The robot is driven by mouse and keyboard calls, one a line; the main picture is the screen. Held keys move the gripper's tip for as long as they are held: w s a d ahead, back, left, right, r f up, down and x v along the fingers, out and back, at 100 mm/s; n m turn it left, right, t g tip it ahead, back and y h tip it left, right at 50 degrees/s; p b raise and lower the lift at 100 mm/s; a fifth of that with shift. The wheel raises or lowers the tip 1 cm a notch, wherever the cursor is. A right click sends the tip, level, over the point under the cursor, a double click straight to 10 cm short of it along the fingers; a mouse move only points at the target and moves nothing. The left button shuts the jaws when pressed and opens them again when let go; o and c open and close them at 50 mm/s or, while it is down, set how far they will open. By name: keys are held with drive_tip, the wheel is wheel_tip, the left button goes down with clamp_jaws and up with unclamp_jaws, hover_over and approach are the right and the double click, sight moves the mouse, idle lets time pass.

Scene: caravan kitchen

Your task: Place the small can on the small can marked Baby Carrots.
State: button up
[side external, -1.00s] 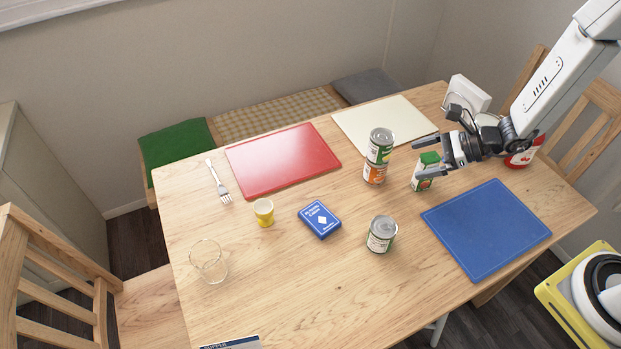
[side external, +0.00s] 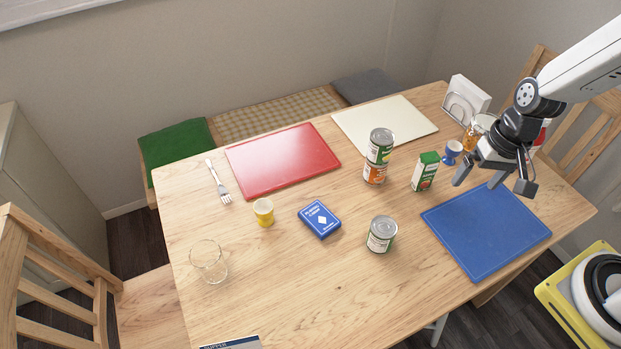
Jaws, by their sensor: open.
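A small can with a green and yellow label (side external: 379,148) stands upright on top of a small can with an orange label (side external: 374,174), near the cream mat's front edge. The print on the orange label is too small to read. Another small can (side external: 381,235) with a pale label stands alone on the table, left of the blue mat. My gripper (side external: 494,186) is open and empty above the far edge of the blue mat, pointing down, well to the right of the stacked cans and apart from them.
A green and white carton (side external: 424,172) stands between the stack and my gripper. A blue egg cup (side external: 452,153) and a napkin holder (side external: 466,101) are behind. The blue mat (side external: 487,235) is bare.

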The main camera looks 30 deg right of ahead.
drive_tip(key=shift+w+d+r+n+t+h, duration=0.2)
drive_tip(key=shift+r+n+t+h, duration=0.2)
drive_tip(key=shift+n, duration=0.35)
drive_tip(key=shift+w+d+r+n+t+h, duration=0.1)
drive_tip(key=shift+d+r+n+t+h, duration=0.15)
drive_tip(key=shift+r+n, duration=0.4)
drive_tip(key=shift+w+d+r+n+t+h, duration=0.2)
drive_tip(key=shift+r+n+t+h, duration=0.15)
drive_tip(key=shift+n, duration=0.55)
